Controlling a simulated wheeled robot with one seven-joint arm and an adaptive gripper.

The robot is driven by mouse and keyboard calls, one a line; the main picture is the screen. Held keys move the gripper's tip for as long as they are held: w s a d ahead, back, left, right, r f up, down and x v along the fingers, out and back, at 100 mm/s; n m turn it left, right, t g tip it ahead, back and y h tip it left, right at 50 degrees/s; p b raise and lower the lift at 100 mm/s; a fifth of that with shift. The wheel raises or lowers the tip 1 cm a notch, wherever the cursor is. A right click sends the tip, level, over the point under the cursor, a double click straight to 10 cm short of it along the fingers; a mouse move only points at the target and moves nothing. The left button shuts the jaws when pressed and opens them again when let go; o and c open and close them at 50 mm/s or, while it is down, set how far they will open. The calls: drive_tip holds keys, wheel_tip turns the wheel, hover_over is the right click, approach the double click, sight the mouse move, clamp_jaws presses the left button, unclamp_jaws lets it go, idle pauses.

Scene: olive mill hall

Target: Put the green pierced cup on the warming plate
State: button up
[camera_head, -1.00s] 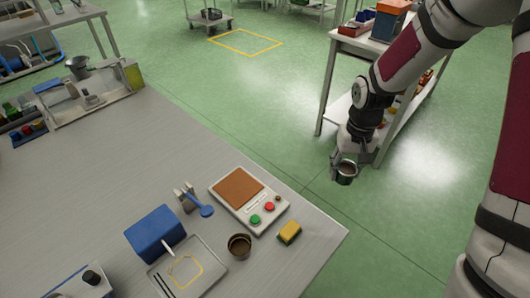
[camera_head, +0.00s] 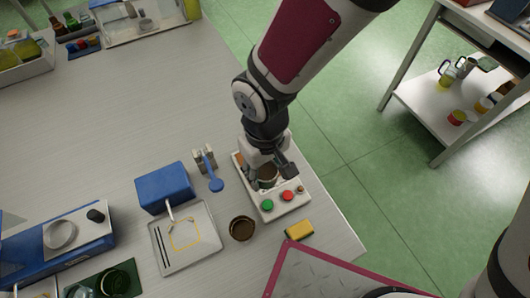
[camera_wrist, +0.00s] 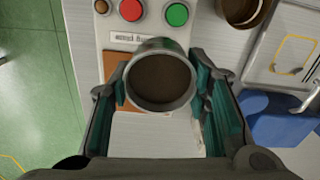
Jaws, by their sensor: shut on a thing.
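My gripper (camera_head: 268,169) is shut on a grey-green cup (camera_wrist: 160,75) with a brown inside. The wrist view shows one finger on each side of the cup, which looks upright. Any holes in its wall cannot be made out. The warming plate (camera_head: 271,208) is a pale box with a brown top, a green button and red buttons. The cup is over its brown top (camera_wrist: 116,66), mostly hidden by my gripper in the head view. I cannot tell whether the cup touches the plate.
A brown cup (camera_head: 242,229) and a yellow sponge (camera_head: 299,229) stand close to the plate. A dark green cup (camera_head: 116,281) is at lower left.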

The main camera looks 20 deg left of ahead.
drive_tip(key=s+a+n, duration=0.3)
drive_tip(key=s, duration=0.6)
drive_tip(key=w, duration=0.5)
drive_tip(key=w+f, duration=0.1)
drive_tip(key=w, duration=0.4)
drive_tip(key=w+p, duration=0.1)
drive_tip(key=w, duration=0.4)
drive_tip(key=shift+w+a+f, duration=0.1)
drive_tip(key=shift+a+f, duration=0.15)
drive_tip(key=shift+a, duration=0.15)
drive_tip(key=shift+f, duration=1.75)
drive_tip(key=shift+f, duration=0.1)
drive_tip(key=o, duration=1.3)
drive_tip(key=shift+c, duration=0.2)
wheel_tip(320, 180, up, 12)
